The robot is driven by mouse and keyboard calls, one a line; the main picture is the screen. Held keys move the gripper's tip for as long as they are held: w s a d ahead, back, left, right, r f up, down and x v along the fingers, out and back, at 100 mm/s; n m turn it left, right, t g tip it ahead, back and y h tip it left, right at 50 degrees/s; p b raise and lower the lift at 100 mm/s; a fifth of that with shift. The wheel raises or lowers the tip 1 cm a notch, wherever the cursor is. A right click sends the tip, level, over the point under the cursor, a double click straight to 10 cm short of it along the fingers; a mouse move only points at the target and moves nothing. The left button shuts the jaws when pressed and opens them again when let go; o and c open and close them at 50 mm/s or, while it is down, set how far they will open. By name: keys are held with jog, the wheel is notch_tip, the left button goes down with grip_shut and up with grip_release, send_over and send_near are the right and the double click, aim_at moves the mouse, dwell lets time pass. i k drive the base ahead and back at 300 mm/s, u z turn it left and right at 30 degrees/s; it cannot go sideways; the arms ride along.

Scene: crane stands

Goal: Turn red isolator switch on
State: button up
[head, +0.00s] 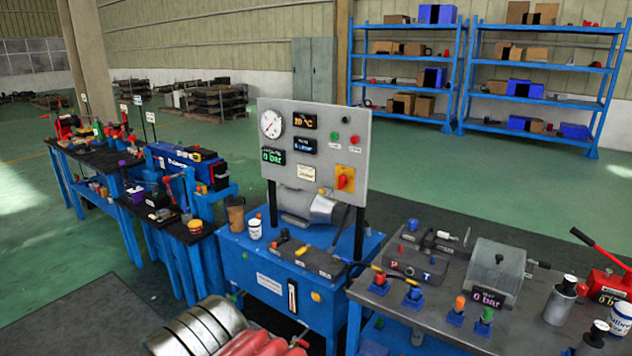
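The red isolator switch (344,179) sits on a yellow plate at the lower right of the grey control panel (358,118). Its red knob is small in the head view, and I cannot tell clearly which position it points to. The panel stands upright on black posts above a blue power unit (255,262). Nothing blocks the view of the switch. My gripper is not in view.
The panel carries a round gauge (271,124), lit displays and green and red buttons. A grey-topped bench (400,318) with fittings and a red hand pump (604,285) stands at right. Tool-covered blue benches stand at left. Open green floor (480,190) lies behind.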

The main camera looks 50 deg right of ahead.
aim_at(342, 180)
jog(key=z, duration=0.05)
jog(key=i, duration=0.95)
jog(key=z, duration=0.2)
